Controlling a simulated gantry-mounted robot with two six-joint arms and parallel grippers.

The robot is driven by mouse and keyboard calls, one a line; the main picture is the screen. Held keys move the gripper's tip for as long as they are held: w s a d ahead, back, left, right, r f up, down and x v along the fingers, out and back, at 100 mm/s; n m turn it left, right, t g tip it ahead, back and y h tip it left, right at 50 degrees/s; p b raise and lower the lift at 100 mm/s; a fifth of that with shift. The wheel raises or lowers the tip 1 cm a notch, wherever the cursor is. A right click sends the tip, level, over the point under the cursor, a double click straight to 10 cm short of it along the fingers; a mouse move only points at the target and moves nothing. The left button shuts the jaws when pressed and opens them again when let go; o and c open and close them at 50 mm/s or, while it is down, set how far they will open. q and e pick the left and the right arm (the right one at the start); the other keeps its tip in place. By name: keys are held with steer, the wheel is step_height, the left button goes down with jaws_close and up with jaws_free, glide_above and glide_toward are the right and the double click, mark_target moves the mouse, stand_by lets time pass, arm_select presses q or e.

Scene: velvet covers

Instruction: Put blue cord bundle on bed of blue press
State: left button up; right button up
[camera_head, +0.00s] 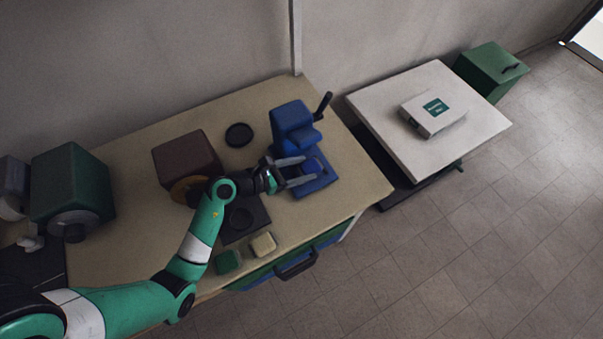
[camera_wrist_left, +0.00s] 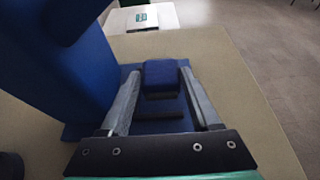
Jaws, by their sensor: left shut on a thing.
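The blue press (camera_head: 290,117) stands near the back right of the table, with a black lever at its side and a flat blue bed (camera_head: 320,184) at its front. My left gripper (camera_head: 306,170) is over the bed, shut on the blue cord bundle (camera_head: 312,165). In the left wrist view the bundle (camera_wrist_left: 161,76) is a small blue block between the fingertips. The press (camera_wrist_left: 62,75) rises on the left there. The bundle is over the bed; I cannot tell whether it touches it. My right gripper is not in view.
A brown machine (camera_head: 185,158) and a black disc (camera_head: 239,134) are left of the press. A green block (camera_head: 228,262) and a beige block (camera_head: 263,244) lie near the front edge. A white table (camera_head: 385,108) with a box (camera_head: 434,112) stands to the right.

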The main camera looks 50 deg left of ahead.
arm_select(q)
step_height(320, 180, down, 2)
steer(key=shift+f, duration=0.1)
steer(key=shift+s+r, duration=0.1)
steer(key=shift+r, duration=0.15)
steer(key=shift+f, duration=0.15)
steer(key=o, duration=1.5)
steer(key=shift+c, duration=0.2)
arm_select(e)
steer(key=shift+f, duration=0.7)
arm_select(q)
steer(key=shift+s+a+r, duration=0.1)
steer(key=shift+s+r, duration=0.15)
steer(key=shift+r, duration=0.1)
steer(key=p+v, duration=0.3)
steer(key=v, duration=0.7)
steer(key=shift+s+r+p, duration=0.1)
steer(key=shift+s+p, duration=0.1)
steer(key=shift+p, duration=0.15)
steer(key=shift+s+a+r, duration=0.1)
steer(key=shift+s, duration=0.35)
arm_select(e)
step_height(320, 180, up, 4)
